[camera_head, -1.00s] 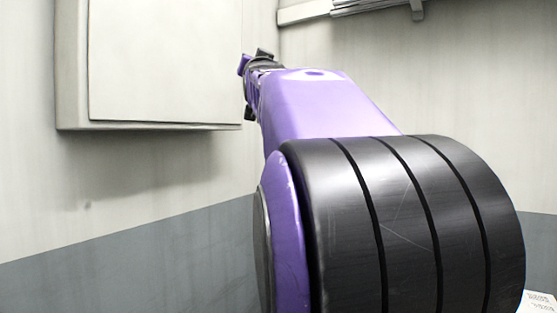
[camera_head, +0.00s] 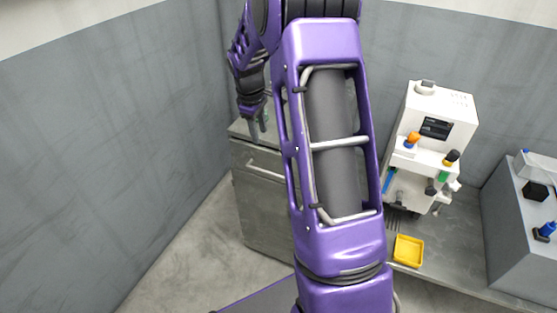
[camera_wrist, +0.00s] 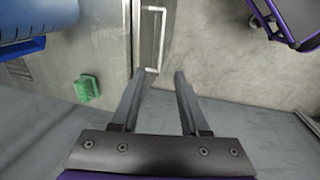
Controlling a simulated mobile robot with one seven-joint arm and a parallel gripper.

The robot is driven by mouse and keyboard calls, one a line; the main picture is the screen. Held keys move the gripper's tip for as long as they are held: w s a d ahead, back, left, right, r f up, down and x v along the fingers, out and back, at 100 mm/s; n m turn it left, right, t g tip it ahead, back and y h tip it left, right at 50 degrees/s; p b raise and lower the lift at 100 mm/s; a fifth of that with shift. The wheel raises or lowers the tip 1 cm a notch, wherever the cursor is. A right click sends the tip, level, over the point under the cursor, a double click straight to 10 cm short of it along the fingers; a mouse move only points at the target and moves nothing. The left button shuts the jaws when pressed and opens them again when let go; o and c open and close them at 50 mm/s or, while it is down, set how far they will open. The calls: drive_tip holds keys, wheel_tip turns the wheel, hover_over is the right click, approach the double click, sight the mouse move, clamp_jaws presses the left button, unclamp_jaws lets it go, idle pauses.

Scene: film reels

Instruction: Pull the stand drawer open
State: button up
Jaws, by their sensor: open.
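The grey stand (camera_head: 268,215) is in the corner in the head view, partly hidden behind my arm. Its drawer has a pale bar handle (camera_head: 265,167) along the upper front, and the drawer looks shut. My gripper (camera_head: 259,131) hangs down over the left part of the stand, just above the handle in the picture. In the wrist view, my open gripper (camera_wrist: 160,78) has nothing between its fingers. The handle (camera_wrist: 161,38) runs up the picture beyond the fingertips, its lower end lined up between them. I cannot tell the gap in depth.
A green object (camera_wrist: 87,88) and a large blue one (camera_wrist: 35,20) lie on the stand top's side. Grey walls meet behind the stand. Right of my arm are a white machine (camera_head: 432,130) and a yellow tray (camera_head: 408,250). Bare floor (camera_head: 195,245) lies in front.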

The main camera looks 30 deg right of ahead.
sight(266, 171)
drive_tip(key=f, duration=0.5)
drive_tip(key=w+d+f+b, duration=0.1)
drive_tip(key=f, duration=0.5)
drive_tip(key=w+d+f+b, duration=0.1)
drive_tip(key=f, duration=0.5)
drive_tip(key=shift+d, duration=0.25)
clamp_jaws()
idle(0.6)
